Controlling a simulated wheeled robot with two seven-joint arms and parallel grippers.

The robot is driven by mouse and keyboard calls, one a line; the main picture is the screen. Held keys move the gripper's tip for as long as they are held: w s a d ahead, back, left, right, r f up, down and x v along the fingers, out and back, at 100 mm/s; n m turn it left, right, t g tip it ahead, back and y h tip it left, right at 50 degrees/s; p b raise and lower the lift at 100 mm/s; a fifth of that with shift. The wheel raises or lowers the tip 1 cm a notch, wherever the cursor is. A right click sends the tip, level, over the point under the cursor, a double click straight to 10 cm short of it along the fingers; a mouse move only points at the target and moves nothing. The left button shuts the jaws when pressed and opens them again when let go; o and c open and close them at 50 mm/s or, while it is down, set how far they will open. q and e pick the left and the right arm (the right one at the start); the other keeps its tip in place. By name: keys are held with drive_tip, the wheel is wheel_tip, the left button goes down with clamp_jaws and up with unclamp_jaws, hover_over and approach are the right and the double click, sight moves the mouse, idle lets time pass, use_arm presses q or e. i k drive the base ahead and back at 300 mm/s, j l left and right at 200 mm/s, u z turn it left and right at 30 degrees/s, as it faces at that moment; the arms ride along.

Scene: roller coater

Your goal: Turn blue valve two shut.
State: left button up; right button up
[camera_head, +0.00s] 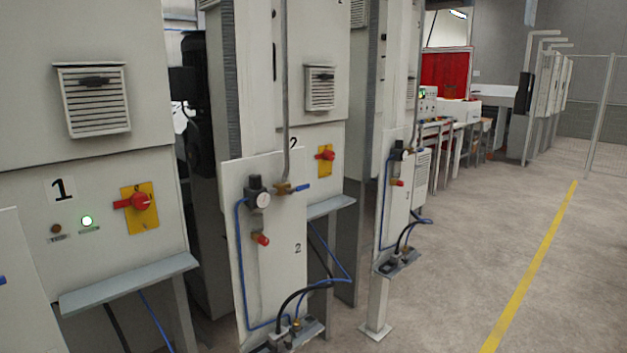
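Blue valve two is a small brass valve with a blue lever handle (302,187). It sits on the vertical grey pipe at the upper part of the white panel marked 2 (289,222). The blue lever points to the right, roughly across the pipe. A round gauge with a black regulator (259,198) is just left of the valve, and a red-tipped fitting (262,239) is below it. Neither of my grippers shows in the head view.
Cabinet 1 (90,220), with a red rotary switch (138,201) and a lit green lamp (87,221), stands at the left. Another valve panel (393,215) stands further back. Open floor with a yellow line (530,265) lies at the right.

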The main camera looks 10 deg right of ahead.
sight(299, 188)
drive_tip(key=i+l, duration=0.85)
drive_tip(key=l, duration=0.1)
